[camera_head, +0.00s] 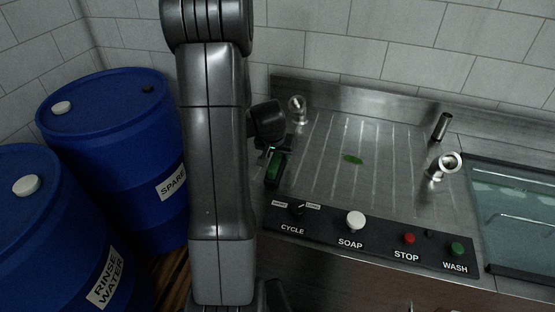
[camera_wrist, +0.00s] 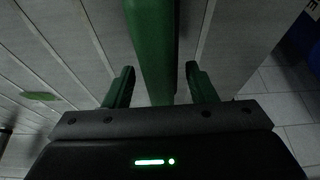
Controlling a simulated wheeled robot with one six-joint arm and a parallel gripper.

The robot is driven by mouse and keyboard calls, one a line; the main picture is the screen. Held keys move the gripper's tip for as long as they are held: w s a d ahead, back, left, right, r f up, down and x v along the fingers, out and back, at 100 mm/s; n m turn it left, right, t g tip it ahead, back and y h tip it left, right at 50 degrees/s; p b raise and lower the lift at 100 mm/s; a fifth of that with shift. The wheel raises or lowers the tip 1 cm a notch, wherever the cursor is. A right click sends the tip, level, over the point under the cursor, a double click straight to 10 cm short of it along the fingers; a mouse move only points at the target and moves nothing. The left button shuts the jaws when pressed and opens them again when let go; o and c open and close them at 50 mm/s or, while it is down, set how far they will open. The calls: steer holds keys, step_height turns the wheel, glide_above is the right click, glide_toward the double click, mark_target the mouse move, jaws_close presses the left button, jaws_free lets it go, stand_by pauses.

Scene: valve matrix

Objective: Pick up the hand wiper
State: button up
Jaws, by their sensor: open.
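The hand wiper is a long green piece at the left edge of the ribbed steel drainboard. In the wrist view its green bar (camera_wrist: 153,45) runs from the top edge down between my two green fingers. In the head view a green part (camera_head: 275,168) shows just right of my arm, and I cannot tell clearly where wiper ends and finger begins. My gripper (camera_wrist: 160,80) is open, with one finger on each side of the bar and gaps visible on both sides. It also shows small and dark in the head view (camera_head: 270,150). My arm hides the area left of it.
A green patch (camera_head: 352,159) lies on the drainboard (camera_head: 395,165). Metal fittings (camera_head: 297,108) and (camera_head: 446,165) stand on it. A control panel (camera_head: 380,238) with knobs and buttons runs along the front. Blue drums (camera_head: 110,120) stand left; a glass-covered basin (camera_head: 520,210) is right.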

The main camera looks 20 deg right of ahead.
jaws_close()
steer(key=shift+r, duration=0.15)
step_height(320, 180, up, 10)
steer(key=shift+f+b, duration=0.1)
steer(key=shift+b, duration=0.3)
steer(key=c, duration=0.7)
jaws_free()
steer(key=shift+c, duration=1.3)
